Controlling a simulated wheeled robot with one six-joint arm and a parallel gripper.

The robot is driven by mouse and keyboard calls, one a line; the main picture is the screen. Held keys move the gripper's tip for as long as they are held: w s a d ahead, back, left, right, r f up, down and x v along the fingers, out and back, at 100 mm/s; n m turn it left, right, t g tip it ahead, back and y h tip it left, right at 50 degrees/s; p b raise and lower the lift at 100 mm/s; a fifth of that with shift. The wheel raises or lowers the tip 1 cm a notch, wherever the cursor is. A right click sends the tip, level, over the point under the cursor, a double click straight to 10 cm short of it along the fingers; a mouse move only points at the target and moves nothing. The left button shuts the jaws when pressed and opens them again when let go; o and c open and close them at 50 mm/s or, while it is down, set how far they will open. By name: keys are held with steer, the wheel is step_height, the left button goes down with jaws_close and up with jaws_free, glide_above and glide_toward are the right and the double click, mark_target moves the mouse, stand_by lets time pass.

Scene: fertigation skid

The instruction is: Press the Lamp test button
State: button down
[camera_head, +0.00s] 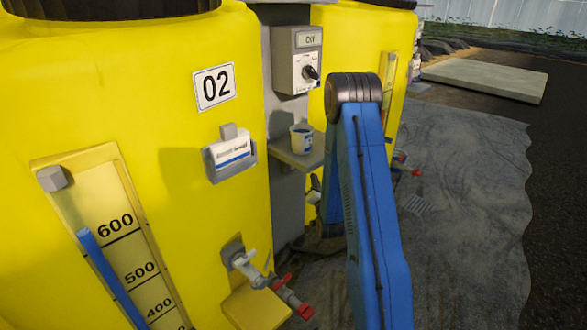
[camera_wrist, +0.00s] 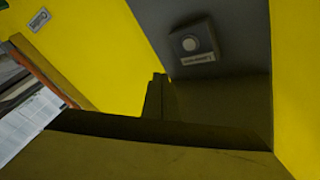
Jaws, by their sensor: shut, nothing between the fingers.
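A small dark grey button box (camera_wrist: 192,47) is on a grey panel between yellow surfaces in the wrist view. It has a round, pale grey button (camera_wrist: 190,43) and a small label that appears upside down and is too blurred to read for certain. My gripper (camera_wrist: 160,80) is shut and empty, its dark fingers pointing up toward the panel. Its tips appear below and left of the button, apart from it in the picture; the gap in depth is unclear. In the head view my blue arm stands in front of the panel, and neither gripper nor button box shows.
Yellow tanks (camera_head: 145,60) flank the grey panel. Red-handled valves (camera_head: 280,284) stick out low down. Grey ground (camera_head: 470,190) at right looks open.

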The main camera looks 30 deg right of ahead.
steer(key=w+a, duration=0.3)
steer(key=w, duration=0.5)
steer(key=shift+w, duration=0.15)
stand_by(2.1)
steer(key=shift+w+a, duration=0.1)
steer(key=shift+w, duration=0.1)
steer(key=shift+w+a, duration=0.1)
steer(key=shift+w, duration=0.25)
stand_by(0.8)
steer(key=shift+s, duration=0.2)
steer(key=shift+s+d, duration=0.25)
steer(key=shift+s, duration=0.3)
stand_by(0.3)
steer(key=shift+s+d, duration=0.3)
steer(key=shift+s, duration=0.5)
steer(key=shift+s+d, duration=0.25)
steer(key=shift+s, duration=0.5)
steer(key=shift+s+d, duration=0.3)
steer(key=shift+s, duration=0.5)
